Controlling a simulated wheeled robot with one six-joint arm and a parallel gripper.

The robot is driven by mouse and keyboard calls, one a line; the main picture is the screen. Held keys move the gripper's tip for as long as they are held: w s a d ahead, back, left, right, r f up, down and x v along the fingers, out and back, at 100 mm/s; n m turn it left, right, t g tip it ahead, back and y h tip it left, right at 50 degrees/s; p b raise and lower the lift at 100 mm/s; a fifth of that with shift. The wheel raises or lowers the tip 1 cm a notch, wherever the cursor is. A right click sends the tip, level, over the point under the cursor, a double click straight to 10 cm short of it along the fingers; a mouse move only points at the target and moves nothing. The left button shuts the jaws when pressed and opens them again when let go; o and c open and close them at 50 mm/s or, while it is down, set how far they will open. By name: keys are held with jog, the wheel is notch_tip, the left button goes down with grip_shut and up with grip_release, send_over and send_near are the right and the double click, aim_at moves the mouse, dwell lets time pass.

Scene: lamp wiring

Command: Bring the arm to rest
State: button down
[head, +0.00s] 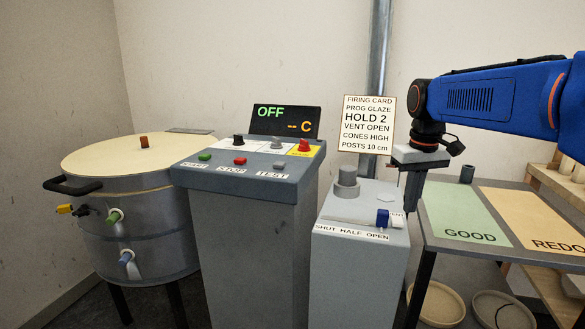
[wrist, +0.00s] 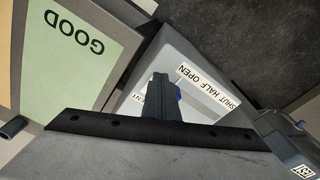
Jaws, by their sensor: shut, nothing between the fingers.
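My blue arm (head: 490,98) reaches in from the right in the head view, with its wrist bent down. My gripper (head: 411,203) points downward over the right edge of the grey vent box (head: 350,270). Its fingers are together with nothing between them; they also show shut in the wrist view (wrist: 159,82). A blue vent handle (head: 383,219) sits at the right end of the "SHUT HALF OPEN" strip, close to the left of the fingers. I cannot tell whether they touch it. In the wrist view the handle (wrist: 177,92) is partly hidden behind the fingers.
A grey control desk (head: 250,180) with a display reading OFF and a round kiln (head: 135,225) stand to the left. A firing card (head: 367,124) is behind the vent box. A table with GOOD (head: 465,215) and REDO (head: 540,220) panels is under the arm.

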jog(key=s+f+t, duration=0.1)
jog(key=s+f, duration=0.4)
jog(key=s, duration=0.3)
jog(key=s+a+f+m+t, duration=0.1)
jog(key=s+f, duration=0.4)
jog(key=s, duration=0.4)
jog(key=s+f+t, duration=0.1)
jog(key=s+f, duration=0.4)
jog(key=s, duration=0.4)
jog(key=shift+a+m+t, duration=0.35)
jog(key=shift+m+t, duration=0.05)
